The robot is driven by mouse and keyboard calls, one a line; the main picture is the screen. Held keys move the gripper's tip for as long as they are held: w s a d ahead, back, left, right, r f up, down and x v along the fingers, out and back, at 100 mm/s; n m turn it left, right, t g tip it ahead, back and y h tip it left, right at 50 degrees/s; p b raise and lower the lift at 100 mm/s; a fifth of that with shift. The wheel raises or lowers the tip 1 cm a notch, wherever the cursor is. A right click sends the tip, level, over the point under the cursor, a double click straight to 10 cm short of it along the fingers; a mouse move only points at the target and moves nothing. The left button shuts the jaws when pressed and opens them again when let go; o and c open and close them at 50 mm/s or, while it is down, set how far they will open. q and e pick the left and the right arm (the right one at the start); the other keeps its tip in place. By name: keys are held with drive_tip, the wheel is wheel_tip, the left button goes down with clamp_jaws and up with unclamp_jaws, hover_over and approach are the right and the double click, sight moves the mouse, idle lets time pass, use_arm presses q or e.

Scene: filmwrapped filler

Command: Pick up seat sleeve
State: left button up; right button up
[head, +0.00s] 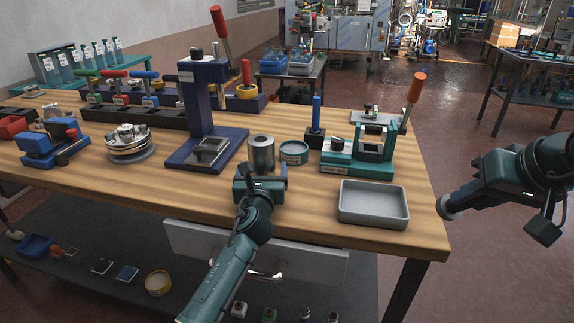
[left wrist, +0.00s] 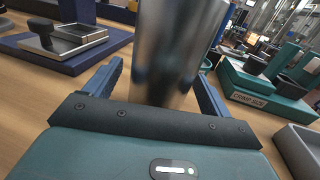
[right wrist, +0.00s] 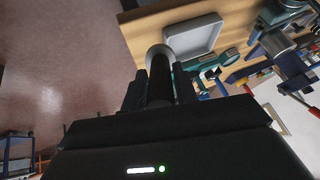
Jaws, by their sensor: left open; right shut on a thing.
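A shiny metal cylinder, which I take for the seat sleeve (head: 262,153), stands upright on the wooden bench. In the left wrist view the metal cylinder (left wrist: 176,50) rises between two blue fingers. My left gripper (head: 260,177) is open, with its fingers on either side of the cylinder; I cannot tell whether they touch it. My right gripper (head: 470,194) is off the bench's right end, shut on a dark round tool with a pale end (head: 448,207). The dark tool (right wrist: 159,80) also shows in the right wrist view, pointing toward the bench.
A blue press (head: 205,110) stands left of the cylinder, and a teal tin (head: 293,153) close to its right. A teal crimping fixture (head: 358,158) and a grey tray (head: 372,216) are further right. Bare wood (head: 310,205) lies left of the tray.

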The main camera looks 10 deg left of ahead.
sight(260, 140)
use_arm(q)
drive_tip(key=shift+c, duration=0.2)
